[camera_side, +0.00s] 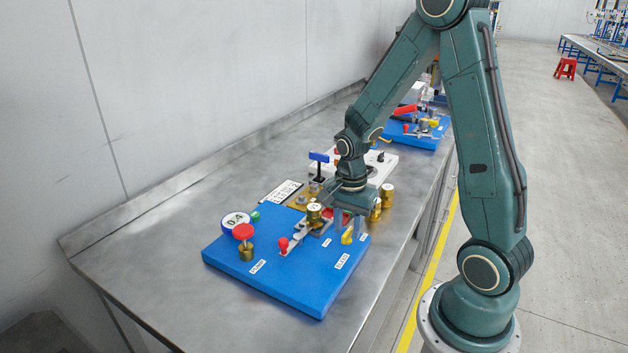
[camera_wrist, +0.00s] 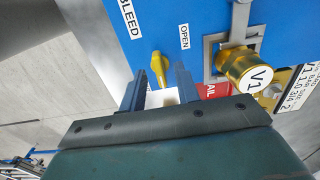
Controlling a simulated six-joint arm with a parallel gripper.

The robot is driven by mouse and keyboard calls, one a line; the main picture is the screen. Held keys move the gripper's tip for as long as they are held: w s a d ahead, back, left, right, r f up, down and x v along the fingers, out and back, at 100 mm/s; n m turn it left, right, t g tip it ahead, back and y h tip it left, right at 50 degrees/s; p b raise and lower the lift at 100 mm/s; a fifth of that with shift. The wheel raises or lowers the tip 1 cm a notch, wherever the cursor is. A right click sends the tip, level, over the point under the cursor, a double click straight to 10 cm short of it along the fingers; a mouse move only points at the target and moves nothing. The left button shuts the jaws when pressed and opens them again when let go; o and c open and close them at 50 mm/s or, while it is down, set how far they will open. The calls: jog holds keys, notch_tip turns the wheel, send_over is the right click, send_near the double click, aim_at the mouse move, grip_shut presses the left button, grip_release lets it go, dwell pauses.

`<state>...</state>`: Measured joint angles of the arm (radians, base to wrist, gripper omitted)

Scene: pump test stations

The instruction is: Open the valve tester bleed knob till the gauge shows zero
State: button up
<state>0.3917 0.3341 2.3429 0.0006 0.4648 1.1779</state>
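The valve tester is a blue board (camera_side: 315,285) on the metal bench. Its round gauge (camera_side: 235,221) seems to read 0.4. The yellow bleed knob (camera_side: 347,237) is near the board's right edge. In the wrist view the bleed knob (camera_wrist: 158,69) is a narrow yellow lever between the BLEED (camera_wrist: 130,18) and OPEN (camera_wrist: 184,36) labels. My gripper (camera_side: 347,222) points down just over the knob. In the wrist view my gripper (camera_wrist: 159,82) is open, its two fingers on either side of the knob with gaps. I cannot tell how far above the knob the fingertips are.
A brass valve marked V1 (camera_wrist: 252,78) sits clamped beside the gripper; it also shows in the side view (camera_side: 314,214). A red knob (camera_side: 243,231) and a red-tipped clamp handle (camera_side: 283,243) stand on the board. Brass pieces (camera_side: 387,194) stand behind. The bench's front left is clear.

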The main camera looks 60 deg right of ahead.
jog(key=shift+f, duration=0.6)
grip_shut()
